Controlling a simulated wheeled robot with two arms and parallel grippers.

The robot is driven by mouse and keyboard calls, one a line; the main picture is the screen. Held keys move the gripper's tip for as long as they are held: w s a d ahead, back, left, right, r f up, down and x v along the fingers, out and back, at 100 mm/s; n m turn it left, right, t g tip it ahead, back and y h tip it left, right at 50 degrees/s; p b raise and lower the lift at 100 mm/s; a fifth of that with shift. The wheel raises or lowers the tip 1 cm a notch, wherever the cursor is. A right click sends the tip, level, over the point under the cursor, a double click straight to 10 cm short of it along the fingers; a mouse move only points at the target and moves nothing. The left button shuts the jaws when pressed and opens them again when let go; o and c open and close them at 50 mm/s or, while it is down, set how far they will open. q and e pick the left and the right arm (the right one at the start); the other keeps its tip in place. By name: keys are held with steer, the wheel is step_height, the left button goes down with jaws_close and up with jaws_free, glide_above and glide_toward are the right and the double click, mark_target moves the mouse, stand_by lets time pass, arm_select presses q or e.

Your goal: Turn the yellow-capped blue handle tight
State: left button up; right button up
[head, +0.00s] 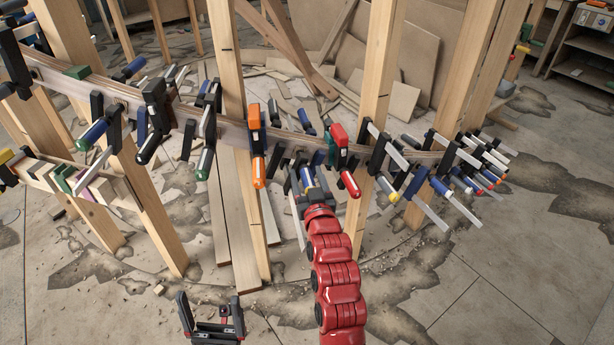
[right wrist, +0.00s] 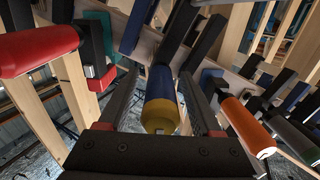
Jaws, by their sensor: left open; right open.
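The blue handle with the yellow cap (right wrist: 160,84) sits in the middle of the right wrist view, its capped end towards the camera. My right gripper (right wrist: 160,76) is open, with one finger on each side of the handle and visible gaps between. In the head view the blue handle (head: 307,177) shows at the end of my red right arm, below the curved wooden stringer (head: 285,138), with my right gripper (head: 306,182) around it. My left gripper (head: 210,302) is open and empty, low in the head view, away from the clamps.
An orange-handled clamp (head: 257,150) stands left of the handle and a red-handled clamp (head: 343,160) close on its right. Several more clamps line the stringer. Wooden posts (head: 372,100) rise beside it. The cracked floor (head: 500,270) at the lower right is clear.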

steer(key=p+v, duration=0.4)
steer(key=v, duration=1.3)
steer(key=shift+s, duration=0.25)
